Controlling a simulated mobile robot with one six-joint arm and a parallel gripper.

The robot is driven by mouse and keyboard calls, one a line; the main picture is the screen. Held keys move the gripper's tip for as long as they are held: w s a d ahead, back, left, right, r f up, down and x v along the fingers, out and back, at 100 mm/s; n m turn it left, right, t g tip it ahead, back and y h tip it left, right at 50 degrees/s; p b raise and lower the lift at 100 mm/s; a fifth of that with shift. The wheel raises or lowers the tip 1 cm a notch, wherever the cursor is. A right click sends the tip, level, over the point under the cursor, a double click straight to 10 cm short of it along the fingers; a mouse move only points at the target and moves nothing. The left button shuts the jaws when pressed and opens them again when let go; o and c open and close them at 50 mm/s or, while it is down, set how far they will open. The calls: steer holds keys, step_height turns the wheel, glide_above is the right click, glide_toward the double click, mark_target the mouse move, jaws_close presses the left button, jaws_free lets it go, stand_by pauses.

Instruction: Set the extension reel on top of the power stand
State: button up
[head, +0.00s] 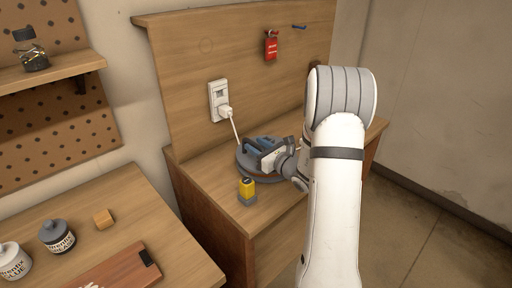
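The wooden power stand (207,180) has a tall backboard with a white outlet (219,100). A low, round, dark grey and blue thing, which looks like the extension reel (246,163), is at the stand's top. A white cord runs from a plug in the outlet down to it. My gripper (272,157) is at the right side of the reel, overlapping it in the picture. My wrist and arm hide the fingers' far side and part of the stand top. I cannot tell whether the fingers are shut on the reel or whether it rests fully on the wood.
A small yellow and grey block (247,191) stands just in front of the reel. A red tag (271,46) hangs on the backboard. Open floor lies right.

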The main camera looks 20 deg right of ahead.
steer(key=b+v, duration=0.2)
steer(key=v, duration=0.9)
steer(key=s+a+r+n+g+y, duration=0.1)
steer(key=s+a+n+g+y, duration=0.1)
steer(key=s+a+n+g, duration=0.7)
steer(key=s+a+r+n+g+y, duration=0.15)
steer(key=s+a+n+g, duration=0.25)
steer(key=a+n, duration=0.55)
steer(key=s+d+r+n+g+h, duration=0.1)
steer(key=s+d+n+h, duration=0.1)
steer(key=s+n+h, duration=0.7)
steer(key=n+h, duration=0.1)
steer(key=n, duration=0.3)
steer(key=shift+s+d+r, duration=0.2)
steer(key=shift+s+d, duration=0.15)
steer(key=shift+s, duration=0.05)
